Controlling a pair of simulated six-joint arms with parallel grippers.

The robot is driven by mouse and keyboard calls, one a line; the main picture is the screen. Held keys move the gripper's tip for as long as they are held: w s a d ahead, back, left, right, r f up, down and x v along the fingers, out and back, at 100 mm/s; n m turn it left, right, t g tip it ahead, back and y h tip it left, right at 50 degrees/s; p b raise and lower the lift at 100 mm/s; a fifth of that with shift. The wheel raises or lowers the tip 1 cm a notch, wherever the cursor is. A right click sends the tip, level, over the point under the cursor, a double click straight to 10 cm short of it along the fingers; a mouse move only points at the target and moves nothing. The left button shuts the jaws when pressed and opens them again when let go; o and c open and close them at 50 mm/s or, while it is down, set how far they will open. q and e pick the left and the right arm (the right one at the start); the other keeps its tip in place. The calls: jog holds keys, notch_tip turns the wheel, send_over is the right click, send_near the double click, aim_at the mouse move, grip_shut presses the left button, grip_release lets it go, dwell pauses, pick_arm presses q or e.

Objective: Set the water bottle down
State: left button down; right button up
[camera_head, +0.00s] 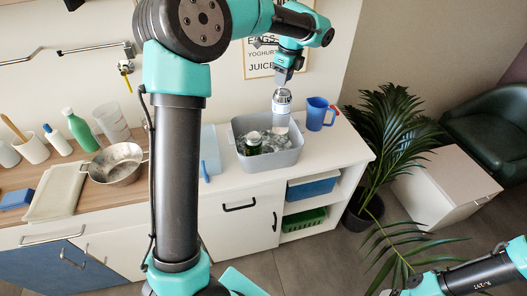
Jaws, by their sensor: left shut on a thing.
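The water bottle (281,112) is clear with a pale top and hangs upright from my left gripper (284,82). The gripper is shut on its top. The bottle's lower end is at the back right part of a grey tub (270,161), within its outline. I cannot tell whether the bottle touches the ice or the tub. The tub holds ice and a dark green bottle (253,144). Part of my right arm shows at the lower right, but its gripper cannot be made out.
A blue jug (316,114) stands right of the tub, and a pale blue board (210,152) lies left of it. A metal pan (117,165) and several bottles are farther left. White counter is bare in front of the tub. A plant (392,130) stands beyond the counter's right end.

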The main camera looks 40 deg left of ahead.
aim_at(282, 94)
pick_arm(q)
jog(key=shift+f, duration=0.1)
dwell(0.3)
jog(key=shift+f, duration=3.1)
jog(key=shift+f, duration=1.9)
jog(key=c, duration=0.8)
grip_release()
jog(key=shift+s, duration=0.1)
jog(key=r, duration=0.4)
jog(key=d+r, duration=0.1)
jog(key=r, duration=0.7)
jog(key=shift+d, duration=0.35)
